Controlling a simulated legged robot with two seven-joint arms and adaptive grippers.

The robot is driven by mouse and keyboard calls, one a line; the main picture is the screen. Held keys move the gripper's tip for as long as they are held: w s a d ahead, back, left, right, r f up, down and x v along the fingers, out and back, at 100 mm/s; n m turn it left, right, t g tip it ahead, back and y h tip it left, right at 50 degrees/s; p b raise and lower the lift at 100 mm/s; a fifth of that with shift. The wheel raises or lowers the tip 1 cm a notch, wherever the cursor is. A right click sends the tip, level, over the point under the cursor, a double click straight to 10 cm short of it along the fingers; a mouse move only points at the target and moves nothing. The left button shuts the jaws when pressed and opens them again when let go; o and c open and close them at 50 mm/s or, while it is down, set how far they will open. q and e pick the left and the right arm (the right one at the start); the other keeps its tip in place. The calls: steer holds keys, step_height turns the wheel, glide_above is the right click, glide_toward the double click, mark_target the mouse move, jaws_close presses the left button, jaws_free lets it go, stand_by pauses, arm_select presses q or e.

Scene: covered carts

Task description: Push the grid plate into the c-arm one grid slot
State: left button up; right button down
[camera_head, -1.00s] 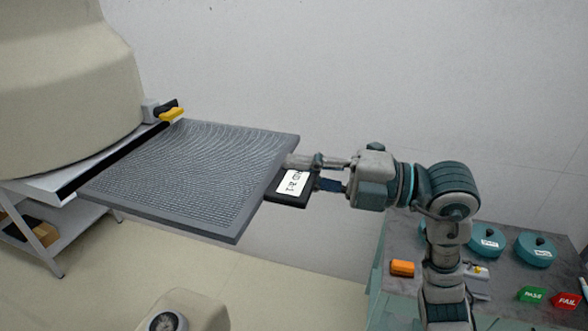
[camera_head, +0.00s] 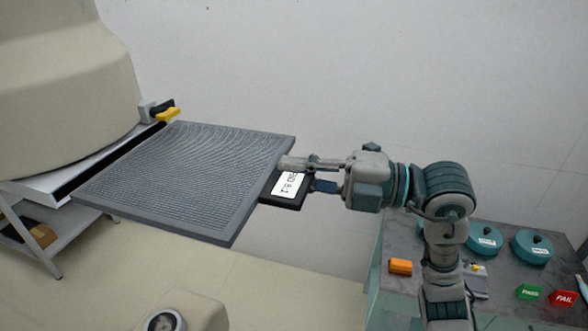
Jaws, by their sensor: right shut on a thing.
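The grid plate (camera_head: 185,180) is a flat grey, finely ribbed square with a black labelled handle (camera_head: 289,186) on its right side. My right gripper (camera_head: 300,174) is shut on the handle and holds the plate roughly level in the air. The plate's far left edge is at the dark slot (camera_head: 105,167) under the big cream c-arm head (camera_head: 65,85). I cannot tell how far the edge is inside the slot. A yellow latch (camera_head: 167,114) on a grey block sits at the slot's back end. My left gripper is not in view.
A grey cart (camera_head: 60,240) with a brown box stands below the c-arm. At right, a table (camera_head: 405,235) holds teal round weights (camera_head: 485,238), an orange block (camera_head: 401,266), and green PASS and red FAIL blocks (camera_head: 563,298). A plain wall is behind.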

steer(key=shift+a, duration=0.35)
steer(key=shift+s+a, duration=0.25)
steer(key=shift+a, duration=0.35)
steer(key=shift+d, duration=0.4)
steer(key=shift+w+r, duration=0.1)
steer(key=shift+w+a, duration=0.1)
steer(key=shift+a, duration=0.65)
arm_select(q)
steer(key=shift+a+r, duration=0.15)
arm_select(e)
steer(key=shift+d, duration=0.7)
